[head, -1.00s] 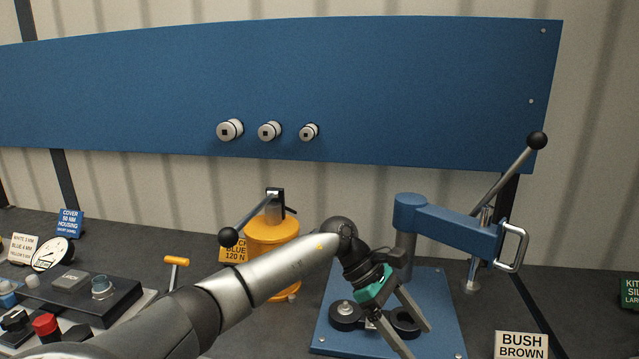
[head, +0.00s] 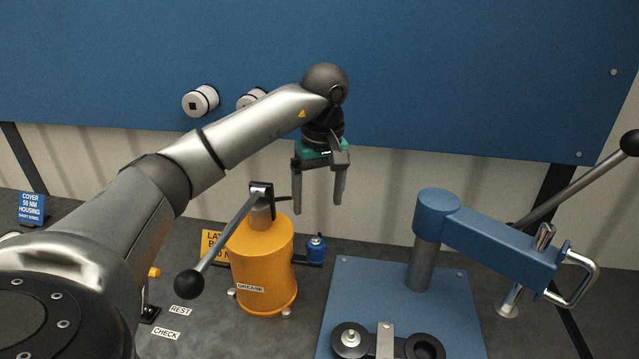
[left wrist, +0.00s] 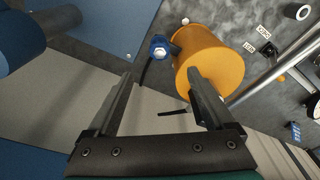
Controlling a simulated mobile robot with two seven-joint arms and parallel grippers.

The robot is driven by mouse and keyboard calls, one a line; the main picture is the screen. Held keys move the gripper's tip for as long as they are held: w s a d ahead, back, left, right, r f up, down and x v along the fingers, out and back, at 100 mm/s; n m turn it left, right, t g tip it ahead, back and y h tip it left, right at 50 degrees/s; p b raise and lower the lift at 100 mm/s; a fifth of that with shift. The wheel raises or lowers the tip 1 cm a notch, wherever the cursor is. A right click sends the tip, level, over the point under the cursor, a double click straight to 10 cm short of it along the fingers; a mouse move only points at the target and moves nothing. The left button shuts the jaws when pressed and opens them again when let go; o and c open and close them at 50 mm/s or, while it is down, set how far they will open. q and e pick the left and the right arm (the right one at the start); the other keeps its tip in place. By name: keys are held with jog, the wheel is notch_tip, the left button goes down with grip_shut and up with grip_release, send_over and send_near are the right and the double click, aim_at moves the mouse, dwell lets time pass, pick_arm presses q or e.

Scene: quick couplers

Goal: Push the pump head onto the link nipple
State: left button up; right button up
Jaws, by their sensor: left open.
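My left gripper (head: 318,207) is open and empty, its fingers pointing down above and behind the orange grease pump. A small blue fitting, which looks like the pump head (head: 316,249), stands upright beside the pump, below my fingertips and apart from them. In the left wrist view the pump head (left wrist: 159,46) shows a pale end, beyond the gap between the fingers (left wrist: 160,76). A black link (head: 352,343) with a silver nipple (head: 350,337) lies on the blue plate, partly cut off by the picture's bottom edge. My right gripper is out of view.
The orange pump (head: 264,270) has a long lever with a black ball (head: 189,283). A blue swing arm (head: 490,250) stands on the blue plate (head: 370,290) to the right. A blue wall panel (head: 450,80) with white knobs (head: 200,101) is behind.

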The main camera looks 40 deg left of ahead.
aim_at(316, 242)
pick_arm(q)
jog(key=f, duration=0.4)
jog(key=a+f, duration=0.1)
jog(key=f, duration=0.8)
jog(key=shift+w+a, duration=0.25)
jog(key=shift+w, duration=0.1)
grip_shut()
dwell(0.5)
